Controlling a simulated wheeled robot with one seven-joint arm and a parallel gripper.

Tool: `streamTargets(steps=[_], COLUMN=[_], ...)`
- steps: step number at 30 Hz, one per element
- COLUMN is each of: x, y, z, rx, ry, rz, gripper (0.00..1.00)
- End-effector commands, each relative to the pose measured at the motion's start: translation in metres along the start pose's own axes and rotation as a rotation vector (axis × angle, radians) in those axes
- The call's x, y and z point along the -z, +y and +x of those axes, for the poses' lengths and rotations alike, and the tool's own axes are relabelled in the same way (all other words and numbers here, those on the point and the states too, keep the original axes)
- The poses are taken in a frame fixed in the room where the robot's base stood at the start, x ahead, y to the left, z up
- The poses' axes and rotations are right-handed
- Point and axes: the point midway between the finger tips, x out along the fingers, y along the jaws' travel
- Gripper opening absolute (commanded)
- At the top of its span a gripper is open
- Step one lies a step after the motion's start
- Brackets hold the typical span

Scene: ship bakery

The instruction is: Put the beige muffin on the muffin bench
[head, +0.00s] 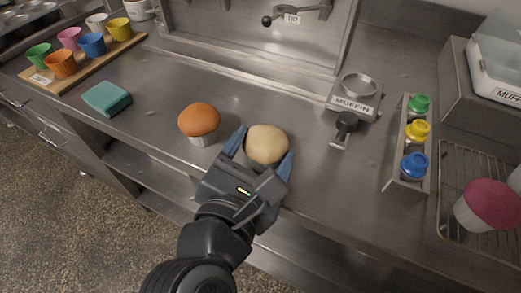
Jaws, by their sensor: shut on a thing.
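The beige muffin (267,144) is near the front edge of the steel counter, in the middle of the head view. My gripper (261,151) is shut on it, with one blue finger on each side. The muffin's lower part is hidden by the gripper, so I cannot tell whether it touches the counter. A grey stand labelled MUFFIN (354,105), with a round ring on top and a dark handle in front, is behind and to the right of the gripper. A larger grey block (463,85) at the far right carries a clear box with a partly cut-off MUFF label.
An orange muffin (200,122) stands just left of my gripper. A teal sponge (107,98) and a wooden board (85,69) with colourful cups are farther left. A rack (405,160) of capped bottles and a pink muffin (488,206) on a wire rack are right. Counter between gripper and bottles is clear.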

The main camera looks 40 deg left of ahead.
Motion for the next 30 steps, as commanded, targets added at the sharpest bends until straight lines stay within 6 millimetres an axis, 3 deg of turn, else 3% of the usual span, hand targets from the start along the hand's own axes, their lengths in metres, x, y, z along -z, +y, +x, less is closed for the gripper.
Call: streamTargets(steps=[6, 7, 14, 23, 30], x=[0.003, 0.002, 0.002, -0.001, 0.000], y=[-0.001, -0.001, -0.001, 0.000, 0.000], z=[0.001, 0.001, 0.001, 0.000, -0.033], rx=[0.000, 0.000, 0.000, 0.000, -0.002], ry=[0.000, 0.000, 0.000, -0.001, 0.001], rz=[0.000, 0.000, 0.000, 0.000, 0.000], gripper=[0.55, 0.75, 0.97, 0.98, 0.98])
